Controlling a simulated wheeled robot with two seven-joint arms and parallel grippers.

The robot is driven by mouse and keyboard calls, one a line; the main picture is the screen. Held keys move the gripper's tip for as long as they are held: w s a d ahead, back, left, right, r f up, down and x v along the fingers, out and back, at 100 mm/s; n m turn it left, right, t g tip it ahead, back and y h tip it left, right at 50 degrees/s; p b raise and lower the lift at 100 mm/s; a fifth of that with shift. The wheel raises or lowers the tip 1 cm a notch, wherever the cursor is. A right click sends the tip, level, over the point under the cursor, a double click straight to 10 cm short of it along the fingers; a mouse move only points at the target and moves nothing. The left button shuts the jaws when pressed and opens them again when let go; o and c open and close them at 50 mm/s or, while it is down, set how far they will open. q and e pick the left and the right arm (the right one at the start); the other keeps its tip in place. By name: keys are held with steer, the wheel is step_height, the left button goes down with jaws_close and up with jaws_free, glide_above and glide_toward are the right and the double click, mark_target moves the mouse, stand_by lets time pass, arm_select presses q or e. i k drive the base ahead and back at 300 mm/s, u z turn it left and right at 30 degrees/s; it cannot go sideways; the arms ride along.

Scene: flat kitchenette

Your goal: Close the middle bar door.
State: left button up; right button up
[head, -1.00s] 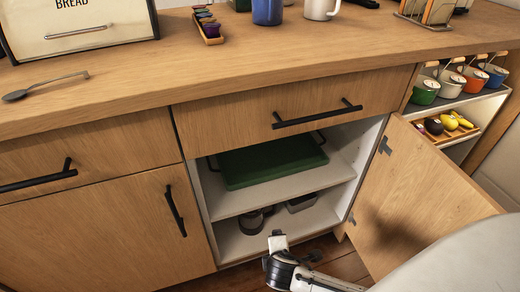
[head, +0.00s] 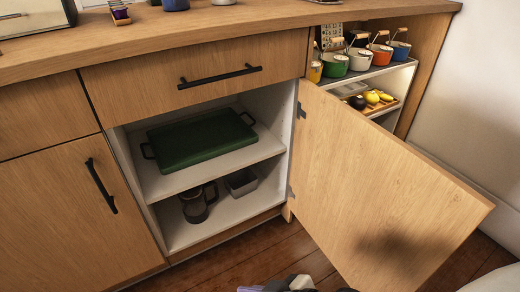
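The middle bar door (head: 385,185) is a light wood panel, hinged at its left edge to the right side of the middle cabinet. It stands wide open, swung out toward me and to the right. The open cabinet (head: 205,170) shows a white interior with one shelf. My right gripper (head: 288,285) shows only in part at the bottom edge, in front of the cabinet and left of the door's lower corner. It looks apart from the door; its fingers cannot be made out clearly. My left gripper is out of view.
A green tray (head: 200,140) with black handles lies on the shelf. A dark French press (head: 197,203) and a grey tin (head: 241,182) stand below. A closed drawer (head: 200,75) is above. Open shelves with several small pots (head: 360,58) stand behind the door. The wooden floor (head: 250,250) before the cabinet is clear.

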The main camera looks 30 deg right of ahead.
mark_target(388, 217)
steer(key=z, duration=0.35)
steer(key=k, duration=1.1)
steer(key=z, duration=0.45)
steer(key=i, duration=0.8)
steer(key=z, duration=0.1)
